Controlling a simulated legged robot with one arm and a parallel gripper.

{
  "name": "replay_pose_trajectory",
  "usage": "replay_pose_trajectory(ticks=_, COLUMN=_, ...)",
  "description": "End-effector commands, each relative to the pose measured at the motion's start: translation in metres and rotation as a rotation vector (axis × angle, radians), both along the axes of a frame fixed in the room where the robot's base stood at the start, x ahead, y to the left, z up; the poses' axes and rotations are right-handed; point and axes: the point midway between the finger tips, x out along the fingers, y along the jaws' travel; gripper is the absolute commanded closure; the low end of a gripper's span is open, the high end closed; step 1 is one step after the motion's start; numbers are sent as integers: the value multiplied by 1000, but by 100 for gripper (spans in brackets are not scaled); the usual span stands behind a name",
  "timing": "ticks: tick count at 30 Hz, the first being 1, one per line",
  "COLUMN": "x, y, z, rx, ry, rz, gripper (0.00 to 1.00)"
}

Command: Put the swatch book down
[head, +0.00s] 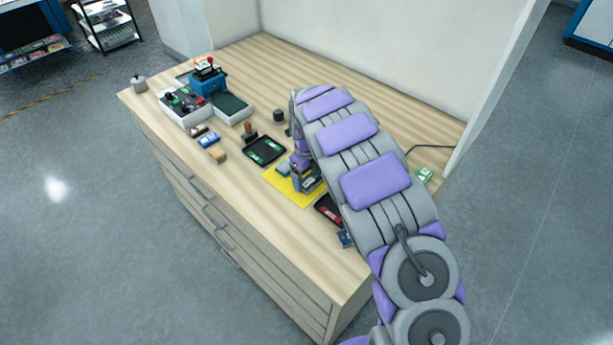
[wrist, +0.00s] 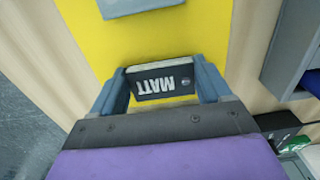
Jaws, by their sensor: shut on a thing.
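The swatch book (wrist: 165,83), a small dark block with pale page edges and "MATT" in white on its cover, sits between the two blue-grey fingers of my gripper (wrist: 161,72) in the wrist view. My gripper is shut on it. Below it is a yellow mat (wrist: 200,25). In the head view my gripper (head: 307,182) is low over the right part of the yellow mat (head: 290,193), and my arm hides part of that area. I cannot tell whether the book touches the mat.
A grey-teal block (head: 284,168) lies on the mat. A black tray with green pieces (head: 264,150) is left of it, and a dark tray with a red piece (head: 328,210) is right. A wooden-handled stamp (head: 249,131) stands behind.

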Motion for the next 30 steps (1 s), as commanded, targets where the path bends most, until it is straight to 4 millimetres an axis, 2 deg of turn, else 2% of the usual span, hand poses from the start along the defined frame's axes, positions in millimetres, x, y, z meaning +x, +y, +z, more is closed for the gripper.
replay_pose_trajectory(ticks=4, x=0, y=2, z=-1, rx=-1, ry=0, rz=1, gripper=57)
replay_pose_trajectory(ticks=5, x=0, y=2, z=-1, rx=-1, ry=0, rz=1, gripper=20)
replay_pose_trajectory(ticks=11, x=0, y=2, z=-1, rx=-1, ry=0, rz=1, gripper=1)
replay_pose_trajectory(ticks=22, x=0, y=2, z=3, rx=-1, ry=0, rz=1, gripper=0)
replay_pose_trajectory(ticks=26, x=0, y=2, z=15, rx=-1, ry=-1, rz=2, gripper=0)
replay_pose_trajectory(ticks=30, x=0, y=2, z=36, rx=-1, ry=-1, rz=3, gripper=0)
